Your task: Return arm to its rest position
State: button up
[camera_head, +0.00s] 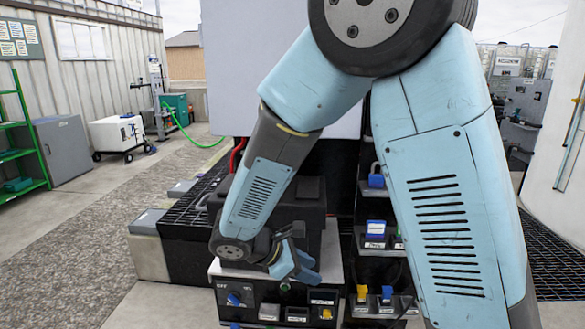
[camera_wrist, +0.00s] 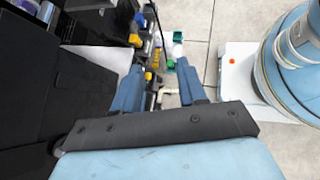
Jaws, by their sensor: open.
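My gripper (camera_head: 300,266) is in front of the black machine in the head view, at the end of my bent light-blue arm. It is just above the front control panel (camera_head: 270,300). Whether it touches the panel is hard to tell. In the wrist view my gripper (camera_wrist: 160,82) shows two blue fingers set apart, with nothing between them. Beyond the fingers lie a pale pipe fitting and small coloured parts, blurred. My upper arm hides much of the centre and right of the head view.
A black machine with a dark grating (camera_head: 190,218) stands close to my forearm. Blue and yellow valves (camera_head: 376,228) sit right of it, partly behind my arm. A white wheeled cart (camera_head: 118,133) and green shelf (camera_head: 20,140) are far left. The gravel floor (camera_head: 85,240) at left is clear.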

jog(key=s+d+r+m+t+y, duration=0.1)
jog(key=s+d+r+m+y, duration=0.3)
jog(key=d+r+m, duration=0.6)
jog(key=s+d+r+m+t+y, duration=0.1)
jog(key=s+d+r+m+y, duration=0.4)
jog(key=s+d+r+m, duration=0.3)
jog(key=shift+s+d+r+m, duration=0.3)
jog(key=shift+d+r+m, duration=0.7)
jog(key=shift+d, duration=0.1)
